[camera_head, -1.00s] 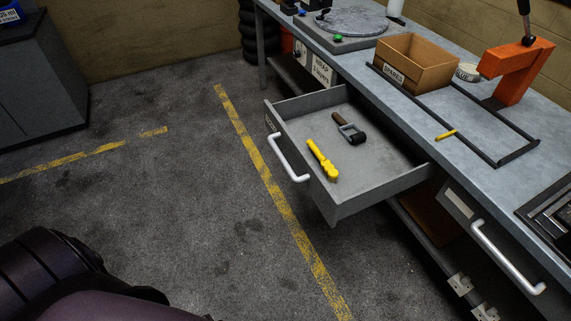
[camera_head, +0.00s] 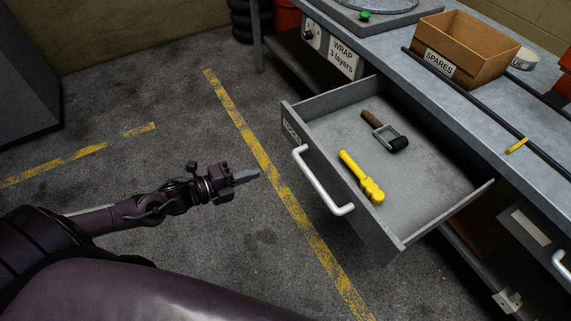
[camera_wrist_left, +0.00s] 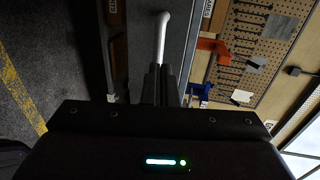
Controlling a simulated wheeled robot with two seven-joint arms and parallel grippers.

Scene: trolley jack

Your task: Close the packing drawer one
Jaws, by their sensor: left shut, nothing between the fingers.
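The packing drawer (camera_head: 437,200) is pulled far out from under the grey bench. Its white bar handle (camera_head: 322,183) runs along the front panel. My left gripper (camera_head: 256,174) is shut and empty, over the floor to the left of the drawer front, apart from the handle. In the left wrist view, the shut fingers (camera_wrist_left: 158,85) point towards a white handle (camera_wrist_left: 162,38). My right gripper is not in view.
The bench (camera_head: 395,42) carries a cardboard SPARES box (camera_head: 465,50), a black rail and a small yellow piece (camera_head: 517,145). Another drawer handle (camera_head: 562,264) shows at lower right. A grey cabinet (camera_head: 25,85) stands far left. The floor before the drawer is clear, with yellow lines (camera_head: 250,150).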

